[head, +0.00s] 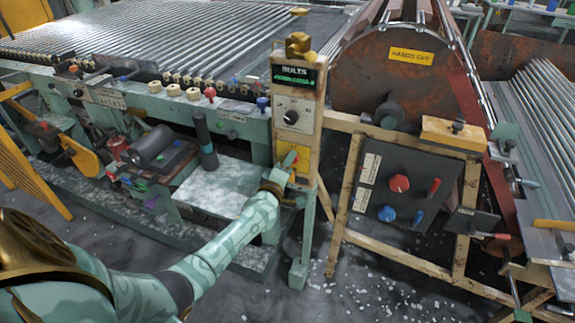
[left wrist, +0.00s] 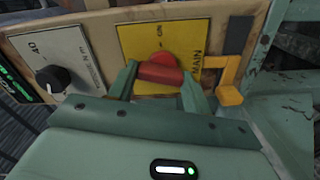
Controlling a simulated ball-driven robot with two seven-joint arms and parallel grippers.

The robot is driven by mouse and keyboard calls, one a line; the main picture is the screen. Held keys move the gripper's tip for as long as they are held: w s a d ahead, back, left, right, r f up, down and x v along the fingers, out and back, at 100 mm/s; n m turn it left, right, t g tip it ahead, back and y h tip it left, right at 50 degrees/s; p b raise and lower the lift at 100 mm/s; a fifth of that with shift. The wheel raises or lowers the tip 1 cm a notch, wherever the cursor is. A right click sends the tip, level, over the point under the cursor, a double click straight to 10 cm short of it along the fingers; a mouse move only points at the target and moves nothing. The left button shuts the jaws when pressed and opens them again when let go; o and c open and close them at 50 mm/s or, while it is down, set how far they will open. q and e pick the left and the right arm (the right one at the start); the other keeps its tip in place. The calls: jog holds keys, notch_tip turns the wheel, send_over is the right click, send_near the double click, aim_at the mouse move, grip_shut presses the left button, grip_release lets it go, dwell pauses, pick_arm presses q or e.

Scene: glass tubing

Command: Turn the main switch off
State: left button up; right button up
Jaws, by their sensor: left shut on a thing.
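The main switch is a red handle (left wrist: 160,74) on a yellow plate (left wrist: 140,42) marked MAIN, with a small mark that looks like ON near the plate's upper edge in the left wrist view. In the head view the yellow plate (head: 303,156) is on the front of a wooden post, below a knob panel. My left gripper (left wrist: 163,84) is shut on the red handle, one finger at each end of it. In the head view my left gripper (head: 279,177) reaches the plate from below and hides most of the handle. My right gripper is not in view.
Above the switch are a white panel with a black knob (head: 291,117) and a BOLTS display (head: 295,75). A yellow bracket (left wrist: 231,94) sits beside the plate, close to a finger. To the right stands a dark panel (head: 385,165) with red and blue knobs.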

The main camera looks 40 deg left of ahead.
pick_arm(q)
jog(key=shift+n, duration=1.6)
jog(key=shift+f, duration=0.1)
jog(key=o, duration=1)
jog(key=shift+n, duration=0.3)
jog(key=shift+s, duration=0.15)
jog(key=p+v, duration=0.4)
jog(key=v, duration=1.2)
jog(key=shift+s+a+p, duration=0.1)
jog(key=shift+p, duration=0.25)
